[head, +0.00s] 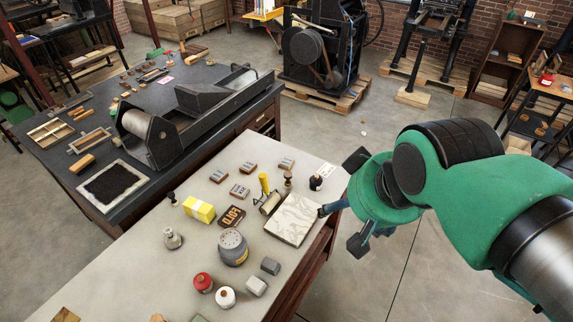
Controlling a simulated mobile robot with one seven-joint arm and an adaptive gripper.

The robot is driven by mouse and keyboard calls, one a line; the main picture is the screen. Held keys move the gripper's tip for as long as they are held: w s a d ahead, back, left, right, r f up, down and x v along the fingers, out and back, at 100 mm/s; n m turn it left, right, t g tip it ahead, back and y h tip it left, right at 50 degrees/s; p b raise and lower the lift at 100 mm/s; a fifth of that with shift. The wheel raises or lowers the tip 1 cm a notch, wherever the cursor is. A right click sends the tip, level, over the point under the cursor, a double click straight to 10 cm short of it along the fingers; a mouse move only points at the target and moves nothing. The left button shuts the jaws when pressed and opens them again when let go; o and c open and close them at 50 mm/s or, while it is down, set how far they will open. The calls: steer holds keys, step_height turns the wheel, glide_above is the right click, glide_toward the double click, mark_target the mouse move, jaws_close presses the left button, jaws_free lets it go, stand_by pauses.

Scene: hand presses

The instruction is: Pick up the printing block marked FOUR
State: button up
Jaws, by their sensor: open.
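Several small brown printing blocks lie on the grey tabletop, with pale marks on top too small to read, so I cannot tell which is FOUR. They include a left block (218,176), a middle block (249,167), a right block (286,163) and a nearer block (240,190). A larger dark brown block (232,216) with pale characters lies closer to me. My gripper (350,204) is open and appears empty at the table's right edge, right of the blocks and beside the pale marbled slab. The green arm hides the floor behind it.
The grey table (140,268) also holds a yellow box (199,209), a yellow-handled roller (268,196), a marbled slab (293,219), a grey canister (233,247), a red-topped jar (203,282) and a small dark bottle (316,182). A dark press table (190,84) stands behind.

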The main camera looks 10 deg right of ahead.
steer(key=w+r+n+g+p, duration=0.1)
steer(key=w+r, duration=0.2)
steer(key=w, duration=0.6)
steer(key=w+r+n+p, duration=0.1)
steer(key=w+r+n, duration=0.15)
steer(key=w, duration=0.65)
steer(key=w+f+n+g+p, duration=0.1)
steer(key=w+f, duration=0.1)
steer(key=w, duration=0.8)
steer(key=w+f+n+g, duration=0.1)
steer(key=w+f, duration=0.1)
steer(key=w, duration=0.9)
steer(key=w+d+f+n+g+p, duration=0.1)
steer(key=w+f+n+p, duration=0.1)
steer(key=w+f, duration=1.4)
steer(key=w+f+n, duration=0.1)
steer(key=w+f, duration=0.4)
steer(key=f, duration=0.4)
steer(key=w+f+n+g+p, duration=0.1)
steer(key=w+f, duration=0.4)
steer(key=f, duration=0.4)
steer(key=shift+d+f+n+g, duration=0.3)
steer(key=shift+d+f+n, duration=0.05)
steer(key=shift+d, duration=0.1)
